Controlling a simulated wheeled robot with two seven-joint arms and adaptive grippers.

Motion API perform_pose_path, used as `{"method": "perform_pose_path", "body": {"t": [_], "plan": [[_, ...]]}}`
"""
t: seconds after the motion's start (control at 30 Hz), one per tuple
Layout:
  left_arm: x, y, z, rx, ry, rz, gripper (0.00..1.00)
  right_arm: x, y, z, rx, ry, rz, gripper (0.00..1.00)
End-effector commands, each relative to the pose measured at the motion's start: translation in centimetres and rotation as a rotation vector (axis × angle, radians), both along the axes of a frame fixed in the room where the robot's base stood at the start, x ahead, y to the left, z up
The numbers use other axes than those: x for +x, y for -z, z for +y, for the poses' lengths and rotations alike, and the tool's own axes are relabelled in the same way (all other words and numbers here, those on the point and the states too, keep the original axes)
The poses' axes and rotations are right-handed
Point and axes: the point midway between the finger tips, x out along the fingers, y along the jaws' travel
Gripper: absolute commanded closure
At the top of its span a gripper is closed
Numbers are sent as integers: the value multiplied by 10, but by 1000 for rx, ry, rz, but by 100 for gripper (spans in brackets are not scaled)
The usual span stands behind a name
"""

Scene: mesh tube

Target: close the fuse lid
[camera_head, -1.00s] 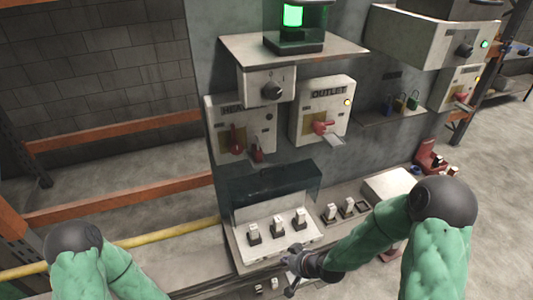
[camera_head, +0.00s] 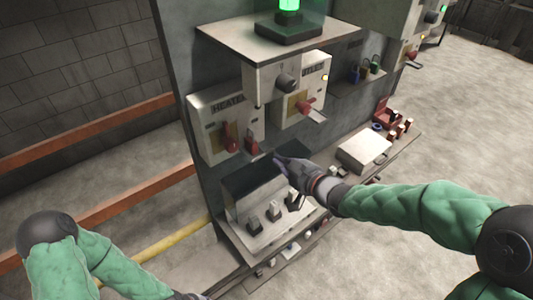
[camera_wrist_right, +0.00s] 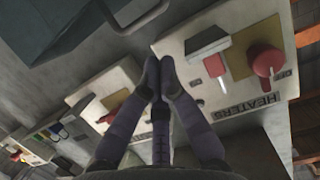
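The fuse lid (camera_head: 250,182) is a dark, see-through cover raised at the back of the white fuse box (camera_head: 262,238). Several fuses (camera_head: 273,211) show uncovered in front of it. My right gripper (camera_head: 279,160) is at the lid's upper right edge, just below the switch boxes; I cannot tell whether it touches the lid. In the right wrist view the fingers of my right gripper (camera_wrist_right: 155,62) are together with nothing visible between them. A dark panel at that view's upper left may be the lid. Only a dark bit of my left gripper (camera_head: 190,296) shows at the bottom edge.
The heaters box (camera_head: 205,130) with red switches hangs above the lid; its label shows in the right wrist view (camera_wrist_right: 252,104). A pale box (camera_head: 364,150) stands right along the bench. Open floor lies right.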

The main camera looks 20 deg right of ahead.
Motion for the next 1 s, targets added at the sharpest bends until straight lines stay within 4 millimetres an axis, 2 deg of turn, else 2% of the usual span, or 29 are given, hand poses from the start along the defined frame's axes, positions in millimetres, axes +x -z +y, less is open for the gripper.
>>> {"method": "perform_pose_path", "body": {"t": [0.53,0.73,1.0], "plan": [[0,15,0,0,0,1,60,74,24,27,1,-2,2,100],[0,16,0,0,0,0,60,85,27,31,0,-1,3,100],[0,16,0,0,0,0,60,86,27,31,0,-1,3,100]]}}
